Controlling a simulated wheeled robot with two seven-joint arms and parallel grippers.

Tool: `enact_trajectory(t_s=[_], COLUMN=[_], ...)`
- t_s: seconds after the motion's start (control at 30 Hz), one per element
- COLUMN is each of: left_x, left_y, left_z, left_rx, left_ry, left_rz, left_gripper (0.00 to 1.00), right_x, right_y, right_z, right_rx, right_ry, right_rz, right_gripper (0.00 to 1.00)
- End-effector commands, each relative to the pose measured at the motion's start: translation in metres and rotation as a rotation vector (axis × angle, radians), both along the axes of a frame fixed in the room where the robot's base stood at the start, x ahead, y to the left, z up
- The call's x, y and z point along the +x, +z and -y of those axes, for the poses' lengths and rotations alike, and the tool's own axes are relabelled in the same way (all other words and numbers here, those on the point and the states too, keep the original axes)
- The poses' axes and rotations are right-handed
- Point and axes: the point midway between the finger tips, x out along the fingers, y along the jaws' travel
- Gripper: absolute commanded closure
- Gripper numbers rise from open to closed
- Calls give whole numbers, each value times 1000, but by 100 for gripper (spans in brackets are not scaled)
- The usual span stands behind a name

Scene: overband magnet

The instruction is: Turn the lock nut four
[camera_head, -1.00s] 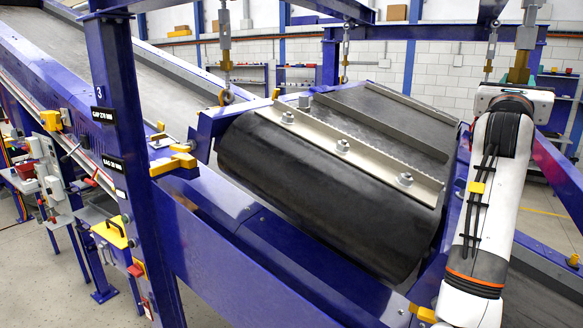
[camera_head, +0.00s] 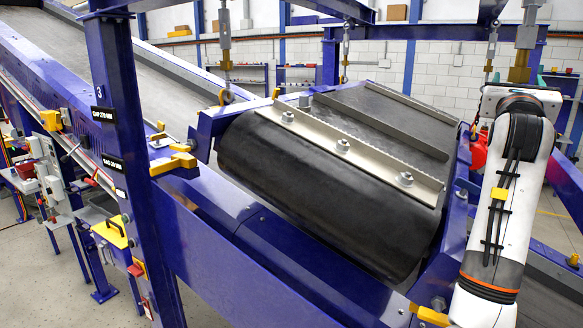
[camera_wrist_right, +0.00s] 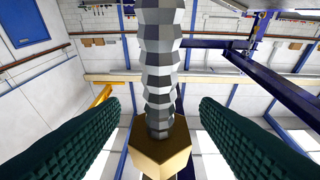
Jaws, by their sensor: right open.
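In the right wrist view a brass hex nut (camera_wrist_right: 160,150) sits at the lower middle, around a grey threaded rod (camera_wrist_right: 160,70). My right gripper (camera_wrist_right: 159,108) is open, with one dark green ridged finger on each side of the rod and nut and a visible gap to both. In the head view a brass fitting (camera_head: 519,68) on the near right hanger shows just above my right wrist. My left gripper is not in view. No number marking the nut is visible.
A black magnet drum (camera_head: 320,190) with a bolted strip hangs in a blue frame (camera_head: 240,270). Other hangers with brass fittings (camera_head: 226,55) stand at the back. A red object (camera_head: 478,150) shows just left of my right arm. A conveyor (camera_head: 90,70) runs along the left.

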Motion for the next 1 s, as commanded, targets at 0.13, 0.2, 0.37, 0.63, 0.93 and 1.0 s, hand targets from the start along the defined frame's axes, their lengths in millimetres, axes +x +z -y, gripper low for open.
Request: enact_trajectory(t_s=[0.13, 0.2, 0.37, 0.63, 0.93, 1.0], left_x=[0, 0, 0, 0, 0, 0], left_y=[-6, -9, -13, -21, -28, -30], left_z=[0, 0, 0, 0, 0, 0], left_rx=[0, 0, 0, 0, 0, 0], left_ry=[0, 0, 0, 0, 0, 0], left_rz=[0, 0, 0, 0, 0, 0], left_gripper=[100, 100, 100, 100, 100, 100], right_x=[-9, -13, -23, -38, -56, -60], right_y=[-1, -1, -1, -1, 0, 0], right_z=[-6, -9, -15, -25, -37, -39], right_rx=[0, 0, 0, 0, -1, -1], right_ry=[0, 0, 0, 0, -1, -1], right_rz=[2, 2, 2, 2, 2, 3], right_gripper=[44, 44, 44, 44, 44, 44])
